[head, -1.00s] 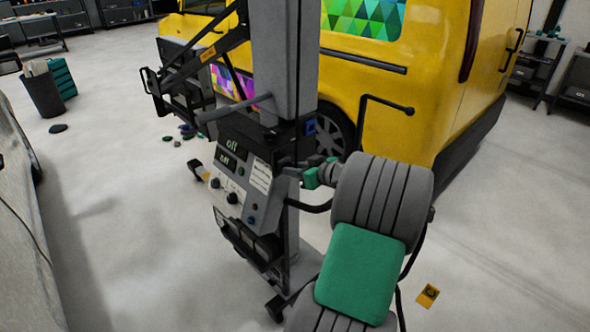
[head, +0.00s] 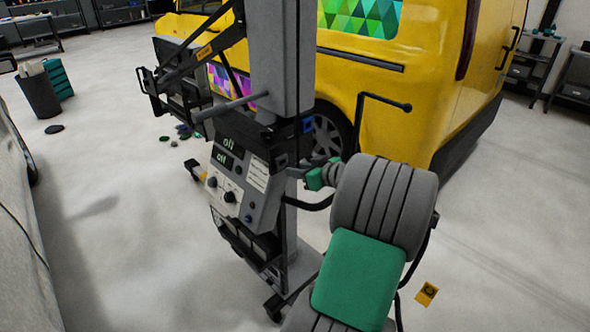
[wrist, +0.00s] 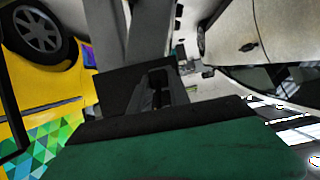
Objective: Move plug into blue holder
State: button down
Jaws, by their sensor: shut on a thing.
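A small blue holder (head: 308,125) sits on the right side of the grey column, above the control panel, in the head view. My gripper (head: 284,163) is at the column just below and left of the holder, beside the panel's right edge. In the wrist view my gripper's dark fingers (wrist: 158,88) are close together in front of a dark flat surface. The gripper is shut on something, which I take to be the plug. The plug itself is too dark and covered to make out in either view.
The wheeled machine has a control panel (head: 240,175) and a grey column (head: 279,60). A black bar (head: 361,125) stands out between it and the yellow van (head: 440,70). A bin (head: 38,97) and a yellow card (head: 427,293) are on the floor. Open floor lies at the right.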

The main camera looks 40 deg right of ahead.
jog(key=s+b, duration=0.1)
jog(key=s, duration=0.5)
jog(key=shift+b, duration=0.3)
jog(key=shift+d, duration=0.1)
dwell(0.3)
